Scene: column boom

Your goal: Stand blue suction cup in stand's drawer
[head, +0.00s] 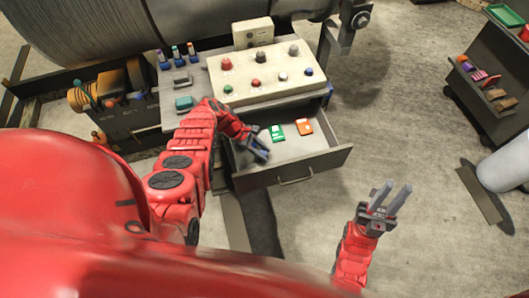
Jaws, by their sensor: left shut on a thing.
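The stand's drawer (325,158) is pulled open below the control panel, with its handle facing me. My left gripper (259,153) reaches down into the left part of the drawer, shut on a small dark blue thing, which looks like the blue suction cup (262,156). The fingers cover most of it, and I cannot tell whether it touches the drawer floor. A green item (277,132) and an orange item (304,127) lie in the drawer to the right of this gripper. My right gripper (393,197) is open and empty above the floor, right of the drawer.
A control box (266,78) with several coloured knobs sits on the stand above the drawer. Several small blue-bottomed items (177,55) stand at the stand's upper left. A dark cart (490,80) is at the far right.

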